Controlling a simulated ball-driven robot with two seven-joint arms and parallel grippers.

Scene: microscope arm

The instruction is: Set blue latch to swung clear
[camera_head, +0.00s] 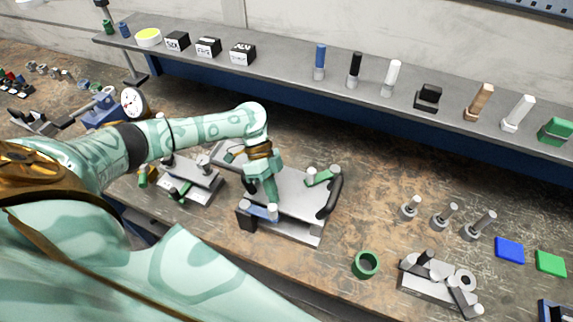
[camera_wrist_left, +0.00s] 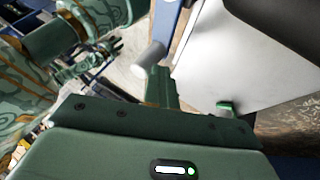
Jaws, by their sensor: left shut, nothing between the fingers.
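The blue latch (camera_head: 258,212) lies at the front left of a grey metal plate (camera_head: 297,203), with a pale round knob (camera_head: 272,210) at its right end. My left gripper (camera_head: 271,200) points down just behind the latch, close to the knob. Whether it touches cannot be told. Its fingers are shut and empty. In the left wrist view, the shut fingers (camera_wrist_left: 160,85) are beside a pale knob (camera_wrist_left: 148,60), with a blue bar (camera_wrist_left: 166,25) above it. The gripper hides part of the plate.
A green latch (camera_head: 320,178) and a dark handle (camera_head: 330,198) are on the plate's right side. A smaller fixture (camera_head: 190,180) stands to the left. A green ring (camera_head: 365,264) and a grey clamp block (camera_head: 440,284) lie to the right. A shelf (camera_head: 300,75) runs behind.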

